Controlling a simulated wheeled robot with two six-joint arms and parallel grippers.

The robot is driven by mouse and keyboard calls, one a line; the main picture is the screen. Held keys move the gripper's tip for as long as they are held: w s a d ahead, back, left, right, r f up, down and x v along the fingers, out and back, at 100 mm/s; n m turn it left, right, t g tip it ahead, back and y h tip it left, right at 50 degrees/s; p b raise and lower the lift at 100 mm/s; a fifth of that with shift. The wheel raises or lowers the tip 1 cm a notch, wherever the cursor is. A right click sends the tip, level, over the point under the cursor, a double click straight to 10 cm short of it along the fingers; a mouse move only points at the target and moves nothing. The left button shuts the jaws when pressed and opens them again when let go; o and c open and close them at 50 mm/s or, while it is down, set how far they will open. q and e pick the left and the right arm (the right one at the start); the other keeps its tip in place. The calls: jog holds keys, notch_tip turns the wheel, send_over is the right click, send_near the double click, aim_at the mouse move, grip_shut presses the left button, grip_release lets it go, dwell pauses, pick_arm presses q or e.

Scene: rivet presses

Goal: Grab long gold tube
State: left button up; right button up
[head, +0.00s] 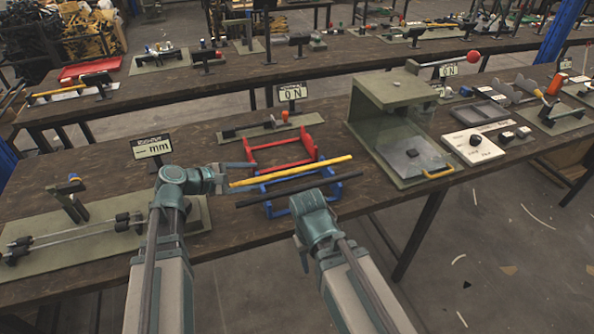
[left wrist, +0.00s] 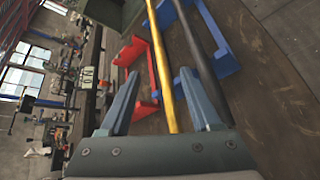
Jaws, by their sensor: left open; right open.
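The long gold tube (head: 290,171) lies slanting across the rack on the near bench. My left gripper (head: 222,176) is at the tube's left end, open. In the left wrist view the gold tube (left wrist: 166,75) runs between the two spread fingers of that gripper (left wrist: 159,76); contact cannot be told. A long dark tube (head: 300,190) lies beside it, nearer me, on a blue holder (head: 270,207). A red holder (head: 283,153) stands behind the gold tube. My right gripper (head: 303,260) hangs near the bench's front edge, open and apart from the tubes.
A green press box (head: 395,105) with a yellow handle stands to the right of the tubes. A "mm" display (head: 152,147) and a fixture with rods (head: 75,235) are at the left. An ON sign (head: 292,92) stands behind.

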pick_arm(q)
jog(key=b, duration=0.4)
send_near(289, 172)
jog(key=x, duration=0.3)
jog(key=shift+w+f, duration=0.15)
jog(key=shift+f, duration=0.25)
jog(key=shift+w+d, duration=0.15)
jog(key=shift+d, duration=0.1)
jog(key=shift+f, duration=0.1)
jog(key=b+x, duration=0.1)
jog(key=x, duration=0.4)
jog(key=shift+d+b, duration=0.3)
jog(key=shift+r, duration=0.2)
grip_shut()
